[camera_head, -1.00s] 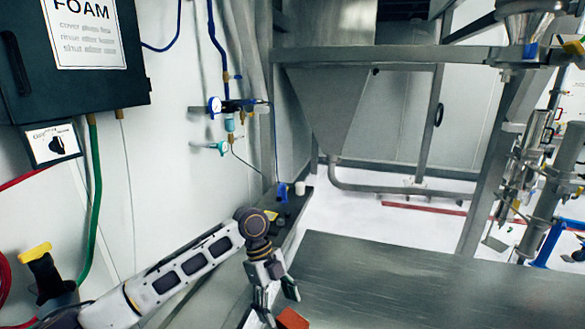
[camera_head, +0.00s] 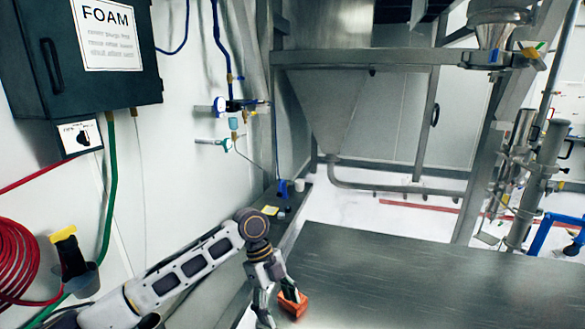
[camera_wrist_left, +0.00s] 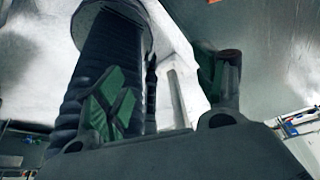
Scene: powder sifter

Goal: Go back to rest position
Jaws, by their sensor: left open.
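My left gripper (camera_head: 279,308) hangs at the bottom middle of the head view, fingers pointing down and spread apart. An orange-red block (camera_head: 293,304) shows right beside its right finger, near the left edge of the metal table (camera_head: 420,280). I cannot tell whether the finger touches the block. In the left wrist view the gripper's green-padded fingers (camera_wrist_left: 165,88) stand wide apart, with no object clearly held between them. My right gripper is in neither view.
A dark FOAM cabinet (camera_head: 120,85) hangs on the left wall, with a coiled red hose (camera_head: 20,262) below. A yellow-topped black handle (camera_head: 66,252) sits beside it. A steel hopper (camera_head: 330,105) stands behind. The visible tabletop is mostly bare.

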